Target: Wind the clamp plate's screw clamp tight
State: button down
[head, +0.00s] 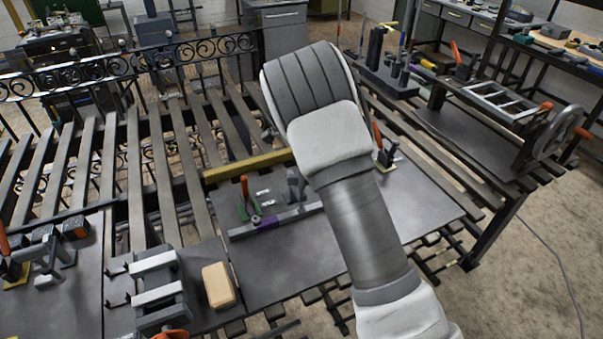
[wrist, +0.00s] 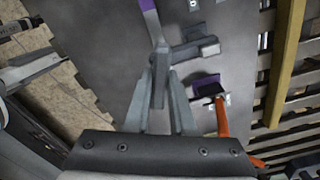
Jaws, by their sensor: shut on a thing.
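The dark clamp plate (head: 420,205) lies on the slatted bench in the head view and fills the middle of the wrist view (wrist: 100,40). My gripper (wrist: 160,85) points at the plate, its fingers closed together on a slim grey part that looks like the screw clamp's handle. The grey screw clamp (wrist: 192,49) stands just beyond the fingertips. The exact contact is hard to make out. In the head view my arm hides the gripper and part of the plate. A grey bar (head: 295,213) with a purple section lies along the plate's near-left side.
An orange-handled toggle clamp (head: 244,187) stands left of my arm, another (head: 384,155) right of it. An orange handle (wrist: 222,117) and purple pad (wrist: 206,86) sit close right of my fingers. A yellow bar (head: 248,167) runs behind the plate. A wooden block (head: 218,285) lies left.

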jog(key=m, duration=0.1)
jog(key=m+p, duration=0.1)
jog(key=m, duration=0.2)
jog(key=shift+w+r+m, duration=0.1)
jog(key=shift+r+m, duration=0.15)
jog(key=shift+m, duration=0.05)
jog(key=m+p, duration=0.1)
jog(key=m, duration=0.3)
jog(key=shift+a+m+p, duration=0.1)
jog(key=shift+m+p, duration=0.2)
jog(key=c, duration=0.9)
grip_release()
jog(key=shift+o, duration=0.7)
jog(key=shift+f, duration=0.15)
notch_tip(320, 180, up, 18)
jog(key=b, duration=0.1)
jog(key=shift+f, duration=0.25)
